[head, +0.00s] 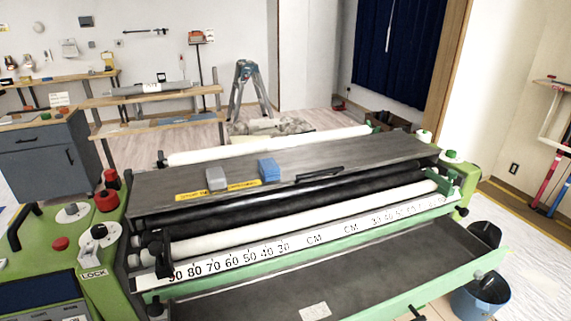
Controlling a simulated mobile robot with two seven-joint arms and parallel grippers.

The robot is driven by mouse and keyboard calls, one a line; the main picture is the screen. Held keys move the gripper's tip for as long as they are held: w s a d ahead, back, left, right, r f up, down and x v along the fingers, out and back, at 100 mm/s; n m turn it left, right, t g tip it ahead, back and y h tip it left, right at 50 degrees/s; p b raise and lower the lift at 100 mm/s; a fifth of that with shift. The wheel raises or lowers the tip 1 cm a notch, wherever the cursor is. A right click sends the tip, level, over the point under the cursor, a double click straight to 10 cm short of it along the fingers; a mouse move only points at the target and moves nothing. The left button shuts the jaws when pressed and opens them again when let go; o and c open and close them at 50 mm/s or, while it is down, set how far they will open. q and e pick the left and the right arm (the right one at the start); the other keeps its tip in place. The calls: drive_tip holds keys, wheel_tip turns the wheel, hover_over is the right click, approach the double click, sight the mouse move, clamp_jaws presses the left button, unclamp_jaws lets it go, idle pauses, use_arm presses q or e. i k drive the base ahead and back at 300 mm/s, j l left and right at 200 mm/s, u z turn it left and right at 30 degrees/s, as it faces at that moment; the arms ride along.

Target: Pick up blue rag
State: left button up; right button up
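A small blue block-like thing (268,169), which looks like the folded blue rag, lies on the flat dark grey top (350,159) of the wallpaper pasting machine. A small grey box-shaped thing (216,178) sits just left of it, with a gap between them. A yellow label strip runs along the top's front edge below both. Neither of my grippers shows in the head view.
A black handle (319,174) lies right of the blue thing. White rollers (300,221) and a long grey tray (340,270) extend in front. Green end housings flank the machine. A blue bucket (480,299) stands at the lower right. A stepladder (249,90) stands behind.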

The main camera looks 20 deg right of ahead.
sight(269, 169)
drive_tip(key=i+j+z, duration=0.5)
drive_tip(key=j+z, duration=0.2)
drive_tip(key=i+z, duration=0.15)
drive_tip(key=i, duration=0.15)
drive_tip(key=i+j+z, duration=0.2)
drive_tip(key=i+l, duration=0.05)
drive_tip(key=i, duration=0.05)
